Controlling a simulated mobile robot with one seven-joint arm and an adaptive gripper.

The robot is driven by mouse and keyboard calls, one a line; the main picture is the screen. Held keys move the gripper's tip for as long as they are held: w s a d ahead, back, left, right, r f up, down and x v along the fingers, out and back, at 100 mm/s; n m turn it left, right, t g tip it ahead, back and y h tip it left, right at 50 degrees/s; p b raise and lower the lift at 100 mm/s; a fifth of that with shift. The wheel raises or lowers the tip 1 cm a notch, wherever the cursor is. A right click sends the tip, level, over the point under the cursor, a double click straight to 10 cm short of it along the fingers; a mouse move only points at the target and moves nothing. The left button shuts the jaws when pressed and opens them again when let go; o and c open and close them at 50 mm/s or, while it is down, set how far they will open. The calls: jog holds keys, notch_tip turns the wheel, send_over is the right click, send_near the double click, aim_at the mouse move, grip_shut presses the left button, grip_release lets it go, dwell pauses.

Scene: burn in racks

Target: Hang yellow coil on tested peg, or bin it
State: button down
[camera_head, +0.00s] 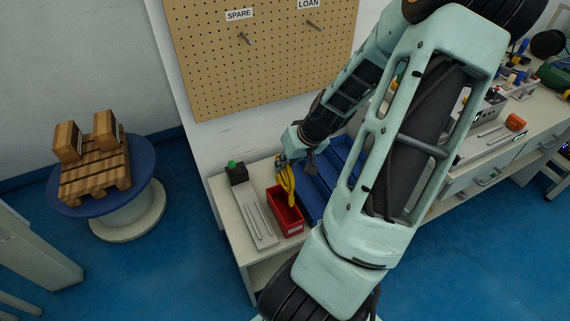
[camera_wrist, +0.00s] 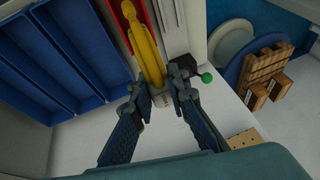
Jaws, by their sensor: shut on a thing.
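The yellow coil (camera_head: 286,182) hangs from my gripper (camera_head: 283,158) over the red bin (camera_head: 286,222) in the head view. In the wrist view the coil (camera_wrist: 146,52) sits between the fingertips of my gripper (camera_wrist: 158,88), which is shut on it. The red bin (camera_wrist: 123,40) shows partly behind the coil there. The coil's lower end overlaps the bin in the picture; I cannot tell whether it is inside. The pegboard (camera_head: 260,70) has one peg (camera_head: 245,38) under a SPARE label and another (camera_head: 315,25) under a LOAN label. My arm covers its right part, so no tested label shows.
A blue divided tray (camera_head: 312,197) lies right of the red bin. A spool table (camera_head: 62,200) with a small pallet (camera_head: 95,175) stands far left.

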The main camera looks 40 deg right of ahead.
notch_tip(320, 180, down, 12)
jog(key=b, duration=0.9)
jog(key=shift+f, duration=0.35)
dwell(0.6)
jog(key=c, duration=1.8)
grip_release()
jog(key=shift+r, duration=0.1)
jog(key=v, duration=1.1)
jog(key=shift+s+r, duration=0.2)
jog(key=shift+r, duration=0.15)
